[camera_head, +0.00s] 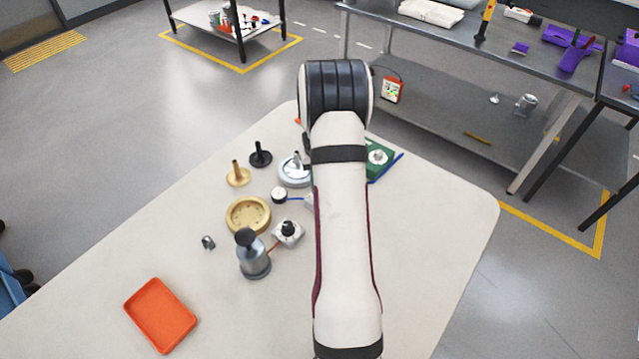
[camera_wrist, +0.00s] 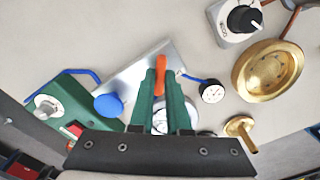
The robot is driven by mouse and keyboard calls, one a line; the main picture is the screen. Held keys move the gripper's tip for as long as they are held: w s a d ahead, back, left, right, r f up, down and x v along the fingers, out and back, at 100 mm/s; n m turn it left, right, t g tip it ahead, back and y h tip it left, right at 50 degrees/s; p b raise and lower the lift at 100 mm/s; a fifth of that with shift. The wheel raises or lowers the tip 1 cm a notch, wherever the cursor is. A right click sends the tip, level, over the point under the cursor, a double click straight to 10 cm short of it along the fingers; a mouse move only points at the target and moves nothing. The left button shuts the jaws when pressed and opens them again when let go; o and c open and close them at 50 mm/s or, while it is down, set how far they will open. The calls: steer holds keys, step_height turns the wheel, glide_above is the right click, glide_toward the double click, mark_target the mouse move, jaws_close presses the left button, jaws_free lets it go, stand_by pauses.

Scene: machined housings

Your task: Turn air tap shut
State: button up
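In the wrist view, an orange bar-shaped handle (camera_wrist: 160,65), which I take for the air tap's lever, stands over a grey metal plate (camera_wrist: 130,72). My gripper (camera_wrist: 160,78) has its two green fingers on either side of this handle. A narrow gap shows between the fingers, but I cannot tell whether they press on the handle. A round blue knob or cap (camera_wrist: 108,105) is left of the fingers. A blue hose (camera_wrist: 190,78) runs right to a small round gauge (camera_wrist: 212,93). In the head view, my arm hides the handle and my gripper.
A green box with a pale knob (camera_head: 378,158) is right of my arm. Left of it are a silver-grey round part (camera_head: 294,171), a brass housing (camera_head: 248,214), a black-knobbed unit (camera_head: 288,233) and a grey cylinder (camera_head: 254,262). An orange tray (camera_head: 160,315) lies front left. The table's right side is clear.

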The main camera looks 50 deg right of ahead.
jaws_close()
steer(key=shift+m, duration=0.3)
steer(key=m, duration=0.4)
steer(key=shift+m, duration=0.3)
steer(key=m, duration=0.5)
stand_by(0.4)
steer(key=o, duration=0.6)
jaws_free()
steer(key=shift+o, duration=0.2)
